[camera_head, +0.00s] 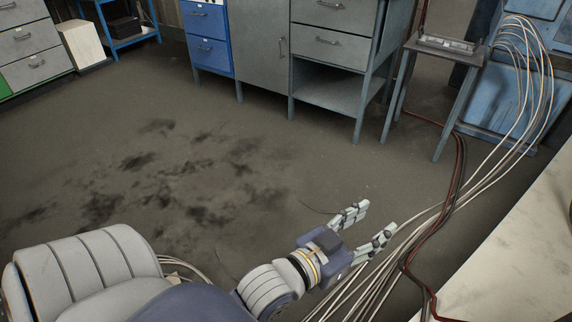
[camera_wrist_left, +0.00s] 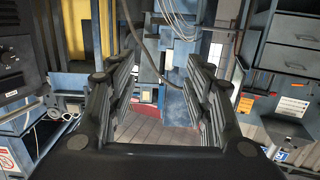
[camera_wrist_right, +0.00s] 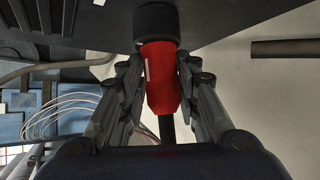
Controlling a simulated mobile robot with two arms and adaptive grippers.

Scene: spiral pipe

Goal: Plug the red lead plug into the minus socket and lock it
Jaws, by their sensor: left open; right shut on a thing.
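The red lead plug (camera_wrist_right: 161,80) is in the right wrist view, with its black lead running down from it between the fingers. My right gripper (camera_wrist_right: 160,66) is shut on the plug's sides. The plug's far end meets a black round socket (camera_wrist_right: 157,22); how deep it sits, whether it is locked, and any minus mark cannot be seen. My left gripper (camera_head: 376,219) is open and empty over the floor in the head view. Its spread fingers also show in the left wrist view (camera_wrist_left: 160,75). The head view does not show the right gripper, plug or socket.
A pale surface (camera_head: 512,245) fills the right edge of the head view. Several pale cables (camera_head: 545,85) and dark red and black leads (camera_head: 455,190) run beside the left gripper. A small metal stand (camera_head: 445,47) and grey cabinets (camera_head: 335,50) stand behind. The floor at left is clear.

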